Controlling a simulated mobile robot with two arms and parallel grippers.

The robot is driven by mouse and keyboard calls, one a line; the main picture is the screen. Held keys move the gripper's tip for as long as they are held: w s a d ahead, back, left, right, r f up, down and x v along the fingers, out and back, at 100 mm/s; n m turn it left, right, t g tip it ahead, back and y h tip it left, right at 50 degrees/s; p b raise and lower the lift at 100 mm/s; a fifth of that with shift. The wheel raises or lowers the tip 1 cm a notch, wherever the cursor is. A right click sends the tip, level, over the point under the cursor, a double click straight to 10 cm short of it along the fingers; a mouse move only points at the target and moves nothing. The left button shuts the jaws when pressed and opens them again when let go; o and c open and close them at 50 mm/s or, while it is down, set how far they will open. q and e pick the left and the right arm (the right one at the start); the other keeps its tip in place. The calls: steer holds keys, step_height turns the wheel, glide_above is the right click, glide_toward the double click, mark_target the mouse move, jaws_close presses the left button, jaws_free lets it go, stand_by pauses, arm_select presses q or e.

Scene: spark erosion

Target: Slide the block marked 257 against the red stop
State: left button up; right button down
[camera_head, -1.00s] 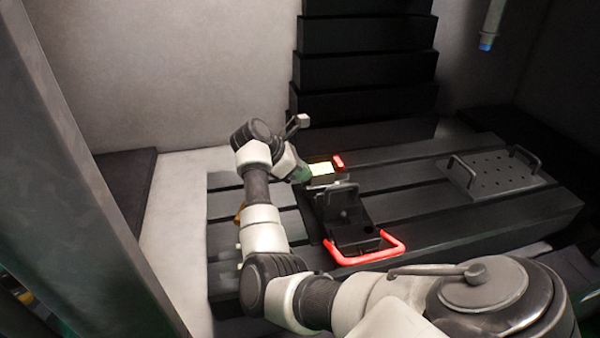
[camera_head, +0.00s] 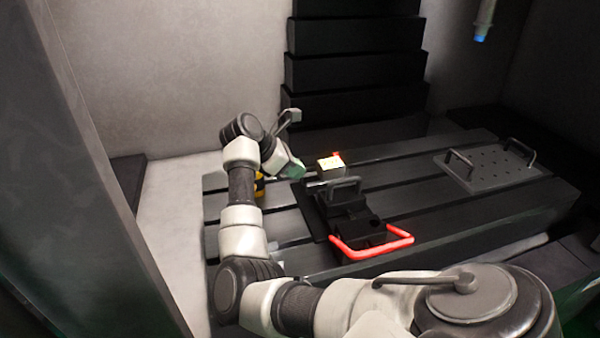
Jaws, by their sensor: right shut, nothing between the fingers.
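The block (camera_head: 331,168) is small with a brightly lit cream top, on the dark slotted table behind the black fixture. Its marking is too small to read. A small red piece (camera_head: 336,154), which looks like the red stop, shows just behind the block's far edge; I cannot tell whether they touch. My right gripper (camera_head: 294,169), with a green part near its tip, is shut and empty, just left of the block. A narrow gap seems to separate them. Its fingertips are small and partly unclear. My left gripper is not in view.
The black fixture (camera_head: 350,212) with a dark handle and a red bar handle (camera_head: 372,245) stands in front of the block. A perforated plate (camera_head: 485,170) with two handles lies at right. A yellow-and-black item (camera_head: 260,186) is partly behind my arm. The table between fixture and plate is clear.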

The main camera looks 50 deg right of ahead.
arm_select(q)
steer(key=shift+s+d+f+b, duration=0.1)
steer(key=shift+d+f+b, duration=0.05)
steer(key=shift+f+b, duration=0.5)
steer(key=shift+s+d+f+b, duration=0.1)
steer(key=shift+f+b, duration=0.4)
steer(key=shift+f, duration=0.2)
arm_select(e)
steer(key=v, duration=0.9)
steer(key=shift+r, duration=0.3)
